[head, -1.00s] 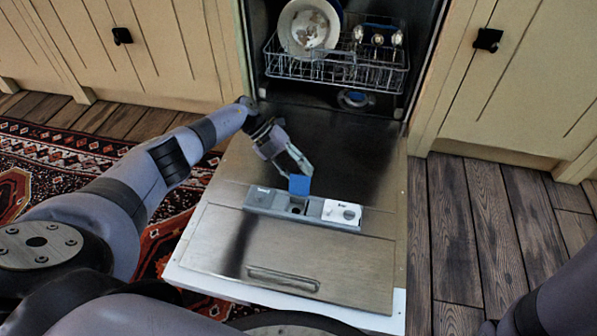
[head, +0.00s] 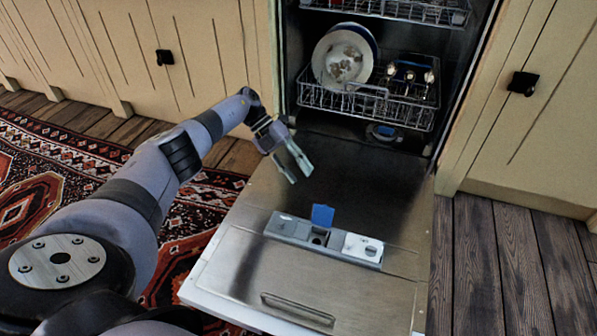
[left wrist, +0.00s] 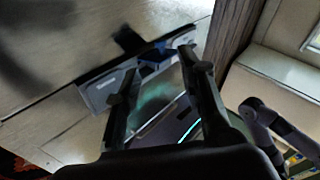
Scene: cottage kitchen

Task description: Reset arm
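My left gripper (head: 299,176) is open and empty above the lowered dishwasher door (head: 340,185), on its left side. Its two fingers stand apart in the left wrist view (left wrist: 156,65) too. The grey detergent dispenser (head: 290,228) is set in the door, below and apart from the gripper. Its blue lid (head: 322,215) stands open, and the white round-marked part (head: 362,247) is to its right. The dispenser (left wrist: 100,92) also shows, blurred, beyond the fingers in the left wrist view. My right gripper is not seen.
The lower rack (head: 370,105) holds plates (head: 343,58) and several shiny utensils (head: 410,76); an upper rack (head: 420,10) shows above. Cabinets flank the dishwasher. A patterned rug (head: 50,165) lies left, and bare wooden floor (head: 500,265) lies right.

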